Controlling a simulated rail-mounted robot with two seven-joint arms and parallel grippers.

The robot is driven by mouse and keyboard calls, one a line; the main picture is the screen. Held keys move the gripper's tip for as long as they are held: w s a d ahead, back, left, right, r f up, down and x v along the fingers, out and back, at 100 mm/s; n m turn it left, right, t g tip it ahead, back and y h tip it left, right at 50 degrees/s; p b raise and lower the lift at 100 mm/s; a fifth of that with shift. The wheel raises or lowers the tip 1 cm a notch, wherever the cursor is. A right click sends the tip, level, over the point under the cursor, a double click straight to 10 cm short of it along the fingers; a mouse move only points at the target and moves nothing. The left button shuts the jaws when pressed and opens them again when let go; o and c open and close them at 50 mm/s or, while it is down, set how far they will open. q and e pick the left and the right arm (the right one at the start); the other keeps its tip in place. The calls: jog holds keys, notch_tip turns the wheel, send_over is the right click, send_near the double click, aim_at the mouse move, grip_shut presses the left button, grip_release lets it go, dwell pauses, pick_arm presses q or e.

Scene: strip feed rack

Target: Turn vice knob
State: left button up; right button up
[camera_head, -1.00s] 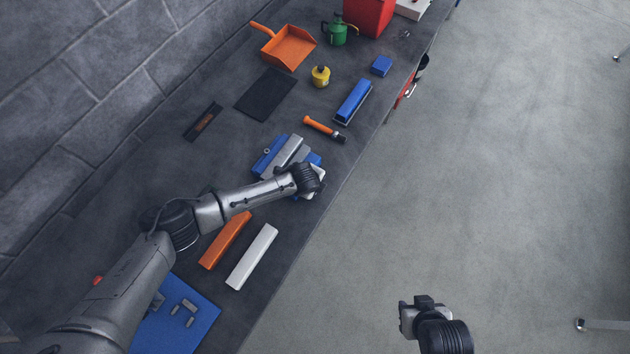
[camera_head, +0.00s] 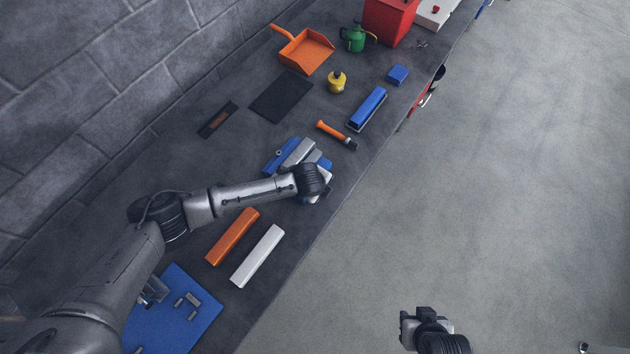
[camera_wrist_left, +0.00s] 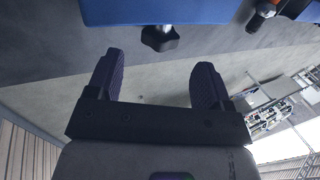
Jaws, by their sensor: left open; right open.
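The vice (camera_head: 297,152), blue and grey, sits on the dark workbench, partly hidden behind my left arm's wrist in the head view. In the left wrist view its blue body (camera_wrist_left: 190,10) spans the top, with a black star-shaped knob (camera_wrist_left: 160,38) hanging beneath it. My left gripper (camera_wrist_left: 155,78) is open, its two dark fingers pointing toward the knob. The knob is in line with the gap between the fingertips and a little beyond them, apart from both. My right gripper (camera_head: 408,326) is at the bottom of the head view, over the floor, away from the bench; its fingers are not clear.
An orange bar (camera_head: 233,237) and a white bar (camera_head: 258,255) lie on the near bench. An orange-handled tool (camera_head: 336,134) and a blue block (camera_head: 368,108) lie beyond the vice. A blue mat (camera_head: 190,327) with small grey parts is at lower left.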

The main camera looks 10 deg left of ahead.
pick_arm(q)
jog(key=v, duration=0.8)
